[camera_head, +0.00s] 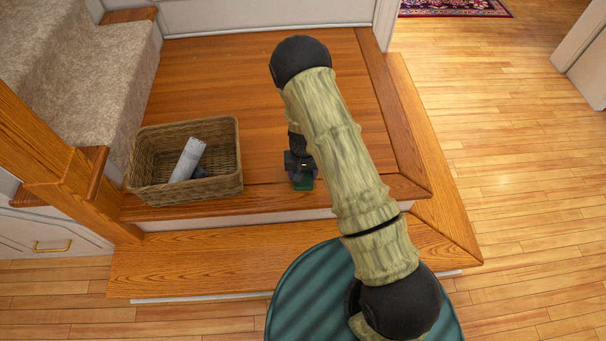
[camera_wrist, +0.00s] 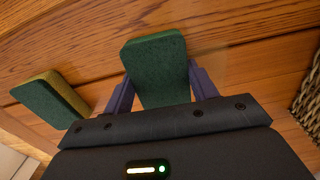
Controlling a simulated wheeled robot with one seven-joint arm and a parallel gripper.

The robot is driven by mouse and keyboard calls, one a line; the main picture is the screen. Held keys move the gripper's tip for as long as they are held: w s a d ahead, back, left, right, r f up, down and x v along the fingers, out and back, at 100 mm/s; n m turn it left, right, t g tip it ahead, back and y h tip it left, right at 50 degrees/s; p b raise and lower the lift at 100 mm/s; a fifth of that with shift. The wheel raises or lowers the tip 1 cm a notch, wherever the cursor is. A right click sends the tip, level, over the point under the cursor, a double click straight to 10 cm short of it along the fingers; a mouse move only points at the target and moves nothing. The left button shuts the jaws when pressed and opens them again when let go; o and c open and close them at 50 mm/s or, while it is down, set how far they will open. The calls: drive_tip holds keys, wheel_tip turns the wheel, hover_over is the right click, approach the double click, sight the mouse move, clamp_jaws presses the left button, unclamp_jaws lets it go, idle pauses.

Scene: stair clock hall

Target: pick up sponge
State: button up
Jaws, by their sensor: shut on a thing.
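A dark green sponge (camera_wrist: 155,62) is between the two purple fingers of my gripper (camera_wrist: 159,80) in the wrist view. My gripper is shut on it. In the head view the green of a sponge (camera_head: 303,182) shows just below my gripper (camera_head: 301,172), over the front edge of the wooden landing. A second sponge (camera_wrist: 48,98), green with a yellow side, lies to the left in the wrist view, apart from my fingers. I cannot make this second one out in the head view, where my arm covers part of the landing.
A wicker basket (camera_head: 185,198) with a pale grey rolled item (camera_head: 187,160) stands on the landing (camera_head: 240,70) to the left of my gripper. Its edge shows in the wrist view (camera_wrist: 308,100). A lower step (camera_head: 190,270), carpeted stairs (camera_head: 95,90) and a wooden rail lie around it.

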wheel_tip(320, 180, up, 10)
drive_tip(key=p, duration=0.3)
drive_tip(key=shift+o, duration=0.5)
drive_tip(key=shift+c, duration=0.3)
drive_tip(key=d+r, duration=0.9)
drive_tip(key=d, duration=0.1)
drive_tip(key=shift+w+d, duration=0.15)
drive_tip(key=shift+w, duration=0.2)
drive_tip(key=shift+d, duration=0.1)
